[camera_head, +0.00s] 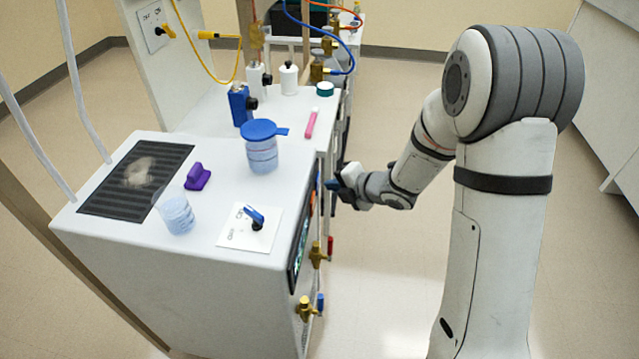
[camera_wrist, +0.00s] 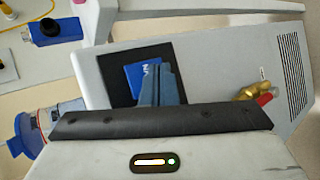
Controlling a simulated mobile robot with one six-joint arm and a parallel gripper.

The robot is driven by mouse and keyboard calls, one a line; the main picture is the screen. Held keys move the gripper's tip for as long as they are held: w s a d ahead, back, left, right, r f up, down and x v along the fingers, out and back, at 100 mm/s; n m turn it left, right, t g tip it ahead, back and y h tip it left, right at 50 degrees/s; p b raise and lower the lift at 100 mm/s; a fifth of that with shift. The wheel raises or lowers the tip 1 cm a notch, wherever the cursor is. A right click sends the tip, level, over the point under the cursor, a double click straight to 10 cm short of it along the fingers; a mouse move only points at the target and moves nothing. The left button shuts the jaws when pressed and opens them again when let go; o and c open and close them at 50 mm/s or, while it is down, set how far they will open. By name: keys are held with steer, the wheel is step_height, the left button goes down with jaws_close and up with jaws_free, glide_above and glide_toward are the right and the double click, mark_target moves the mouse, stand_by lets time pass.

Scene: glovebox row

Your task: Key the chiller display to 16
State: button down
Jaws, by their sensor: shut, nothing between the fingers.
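The chiller is a white cabinet (camera_head: 150,262). Its dark display panel (camera_head: 300,245) is on the side face toward my arm, seen at a steep slant, so no digits can be read. In the wrist view a black panel (camera_wrist: 108,68) sits on a grey-white face, with a blue key or tile (camera_wrist: 137,78) bearing white marks. My gripper (camera_head: 333,184) is shut and empty beside the upper far end of the panel. In the wrist view its fingers (camera_wrist: 160,80) are together in front of the blue tile and partly cover it. Contact cannot be told.
On the cabinet top are a blue-lidded beaker (camera_head: 262,155), an open beaker (camera_head: 178,214), a purple object (camera_head: 197,177), a blue-handled switch (camera_head: 255,217) and a dark grille (camera_head: 135,180). Brass valves with red (camera_head: 318,254) and blue (camera_head: 306,308) handles jut from the panel side.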

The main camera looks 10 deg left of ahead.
steer(key=shift+d, duration=0.15)
steer(key=shift+s+d, duration=0.15)
steer(key=shift+d, duration=2.35)
steer(key=s+d+r+m+t+h+p, duration=0.1)
steer(key=s+d+r+m+h+p, duration=0.3)
steer(key=d+r+m, duration=0.45)
steer(key=s+d+r+m+h+p, duration=0.1)
steer(key=d+r+m+h+p, duration=0.1)
steer(key=d+r+m+h, duration=0.55)
steer(key=s+a+r+m+g+y+p, duration=0.1)
steer(key=s+r+m+g+p, duration=0.1)
steer(key=s+m, duration=0.5)
steer(key=s+r+m+g+y+p, duration=0.1)
steer(key=s+r+m+g, duration=0.2)
steer(key=s, duration=1)
step_height(320, 180, up, 2)
steer(key=m, duration=0.4)
steer(key=shift+a+r+p, duration=0.15)
steer(key=shift+a+p, duration=0.2)
steer(key=shift+a, duration=0.05)
